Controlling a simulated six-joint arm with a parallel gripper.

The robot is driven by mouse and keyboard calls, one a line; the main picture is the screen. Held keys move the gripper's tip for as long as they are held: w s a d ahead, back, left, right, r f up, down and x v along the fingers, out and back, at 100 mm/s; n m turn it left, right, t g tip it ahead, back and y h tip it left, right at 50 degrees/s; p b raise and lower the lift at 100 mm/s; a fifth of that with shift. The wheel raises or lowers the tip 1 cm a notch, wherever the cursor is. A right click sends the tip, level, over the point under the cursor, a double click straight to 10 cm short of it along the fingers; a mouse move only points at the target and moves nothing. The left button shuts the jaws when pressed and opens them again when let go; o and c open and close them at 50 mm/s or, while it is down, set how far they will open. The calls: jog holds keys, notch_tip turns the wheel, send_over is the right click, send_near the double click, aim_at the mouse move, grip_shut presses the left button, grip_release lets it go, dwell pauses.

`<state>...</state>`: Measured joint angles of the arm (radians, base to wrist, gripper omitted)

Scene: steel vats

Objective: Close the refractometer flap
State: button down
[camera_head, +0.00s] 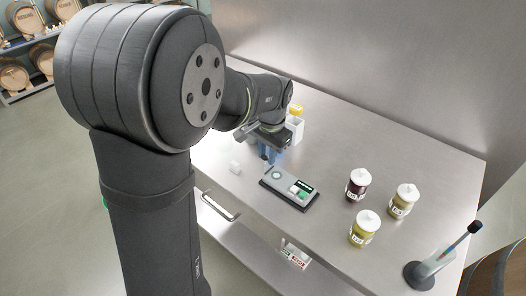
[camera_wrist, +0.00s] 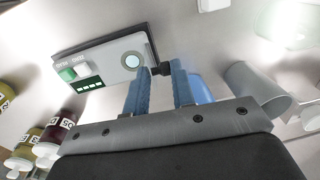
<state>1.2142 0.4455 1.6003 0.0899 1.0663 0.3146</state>
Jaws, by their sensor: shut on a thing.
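The refractometer (camera_head: 291,189) is a flat grey device with a dark base, lying on the steel bench. In the wrist view the refractometer (camera_wrist: 102,66) shows its round pale window (camera_wrist: 133,60) uncovered. My gripper (camera_head: 268,158) points down at the device's far left end. In the wrist view my gripper (camera_wrist: 162,70) has its blue fingers either side of a small dark knob (camera_wrist: 165,69) beside the device's end, and is shut on it. A paler blue piece shows behind the right finger; I cannot tell whether it is the flap. My arm and fingers hide the hinge end in the head view.
A stand with a pipette (camera_head: 432,265) is at the front right. A white container (camera_head: 295,128) stands behind my gripper. A small white block (camera_head: 235,168) lies left.

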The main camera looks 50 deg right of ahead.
aim_at(269, 167)
jog(key=s+t, duration=0.1)
jog(key=t, duration=0.1)
jog(key=s+t, duration=0.2)
jog(key=shift+f+t, duration=0.15)
jog(key=shift+t, duration=0.15)
jog(key=t, duration=0.1)
jog(key=s+f+t, duration=0.1)
jog(key=t, duration=0.1)
jog(key=shift+s+t, duration=0.25)
jog(key=shift+t, duration=0.05)
jog(key=shift+s+f+t, duration=0.2)
jog(key=shift+s+t, duration=0.05)
jog(key=shift+t, duration=0.45)
jog(key=shift+s+f+t, duration=0.2)
jog(key=shift+s+t, duration=0.05)
jog(key=shift+t, duration=0.45)
